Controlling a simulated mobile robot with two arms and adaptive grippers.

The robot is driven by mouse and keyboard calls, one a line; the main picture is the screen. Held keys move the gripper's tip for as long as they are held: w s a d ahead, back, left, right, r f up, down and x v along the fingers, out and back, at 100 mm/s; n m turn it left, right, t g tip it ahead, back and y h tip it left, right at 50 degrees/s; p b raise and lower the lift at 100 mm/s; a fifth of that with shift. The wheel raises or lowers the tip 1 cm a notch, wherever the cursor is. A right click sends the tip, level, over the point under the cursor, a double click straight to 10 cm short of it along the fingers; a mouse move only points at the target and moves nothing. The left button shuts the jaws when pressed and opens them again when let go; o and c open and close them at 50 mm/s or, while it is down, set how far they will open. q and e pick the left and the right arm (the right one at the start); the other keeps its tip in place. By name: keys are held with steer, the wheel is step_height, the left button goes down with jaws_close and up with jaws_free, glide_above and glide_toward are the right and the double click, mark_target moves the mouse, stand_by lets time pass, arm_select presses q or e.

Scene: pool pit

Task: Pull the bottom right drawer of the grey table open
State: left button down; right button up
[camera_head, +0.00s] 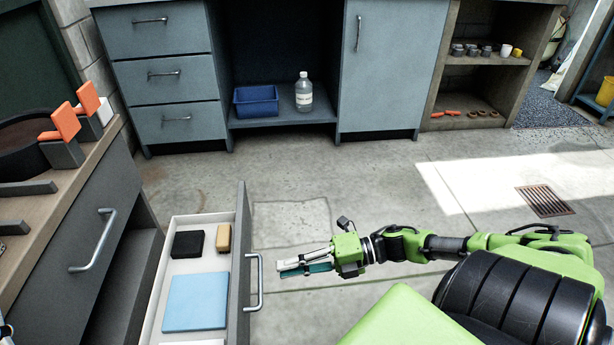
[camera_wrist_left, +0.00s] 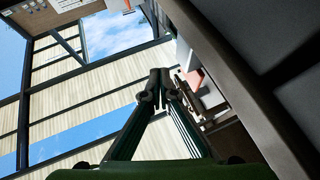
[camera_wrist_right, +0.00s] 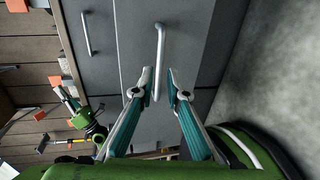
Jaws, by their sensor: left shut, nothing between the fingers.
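The grey table (camera_head: 60,225) stands at the left of the head view. Its bottom drawer (camera_head: 243,222) is pulled well out, with the inside showing. The drawer holds a flat blue item (camera_head: 196,302), a black item (camera_head: 187,244) and a tan block (camera_head: 223,238). Its metal bar handle (camera_head: 259,284) also shows in the right wrist view (camera_wrist_right: 160,50). My right gripper (camera_head: 279,268) is open and empty just right of the handle, with a small gap in the head view. In its wrist view the handle's end lines up between the fingertips (camera_wrist_right: 158,84). My left gripper (camera_wrist_left: 160,76) is shut and empty.
An upper front with a bar handle (camera_head: 97,241) is closed on the table. Blue-grey cabinets (camera_head: 166,70) line the back, with a blue bin (camera_head: 256,102) and a bottle (camera_head: 304,93). The floor (camera_head: 380,180) between is clear.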

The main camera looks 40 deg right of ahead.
steer(key=shift+v, duration=2.3)
steer(key=shift+f, duration=0.1)
